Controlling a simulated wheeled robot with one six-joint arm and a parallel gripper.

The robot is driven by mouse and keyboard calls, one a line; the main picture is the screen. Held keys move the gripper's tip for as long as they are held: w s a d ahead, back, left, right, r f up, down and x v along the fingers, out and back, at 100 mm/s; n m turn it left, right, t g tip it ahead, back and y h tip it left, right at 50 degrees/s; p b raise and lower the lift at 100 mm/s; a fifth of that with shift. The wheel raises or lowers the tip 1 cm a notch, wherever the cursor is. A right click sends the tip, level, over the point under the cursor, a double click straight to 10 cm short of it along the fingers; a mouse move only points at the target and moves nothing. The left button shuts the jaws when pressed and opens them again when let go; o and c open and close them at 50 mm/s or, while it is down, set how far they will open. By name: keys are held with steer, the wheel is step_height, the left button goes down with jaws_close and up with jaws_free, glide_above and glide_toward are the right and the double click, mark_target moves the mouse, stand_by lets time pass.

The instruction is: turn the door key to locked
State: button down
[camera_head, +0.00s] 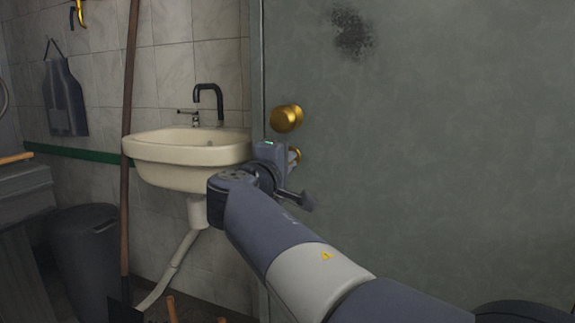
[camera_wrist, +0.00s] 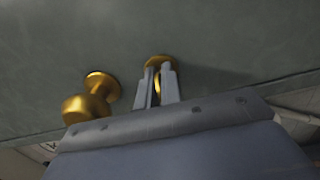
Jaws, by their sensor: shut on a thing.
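The grey-green door (camera_head: 430,130) fills the right of the head view. A round brass knob (camera_head: 286,118) stands on it near its left edge, and it also shows in the wrist view (camera_wrist: 92,98). Below the knob is the brass key (camera_head: 294,154) at its lock, mostly hidden by my gripper in the head view. In the wrist view the key (camera_wrist: 157,82) stands between the two grey fingers. My gripper (camera_wrist: 157,88) is shut on the key, close to the door face. I cannot tell the key's exact turn angle.
A cream sink (camera_head: 185,150) with a black tap (camera_head: 210,95) is left of the door. A long wooden pole (camera_head: 128,150) stands before it. A dark bin (camera_head: 85,250) is at the lower left. An apron (camera_head: 64,95) hangs on the tiled wall.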

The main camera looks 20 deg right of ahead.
steer(key=c, duration=1.6)
jaws_free()
steer(key=p+v, duration=0.2)
steer(key=v, duration=0.8)
steer(key=shift+s+a, duration=0.2)
steer(key=shift+s, duration=0.1)
steer(key=b+x, duration=0.2)
steer(key=x, duration=0.9)
steer(key=shift+a, duration=0.1)
steer(key=shift+s, duration=0.15)
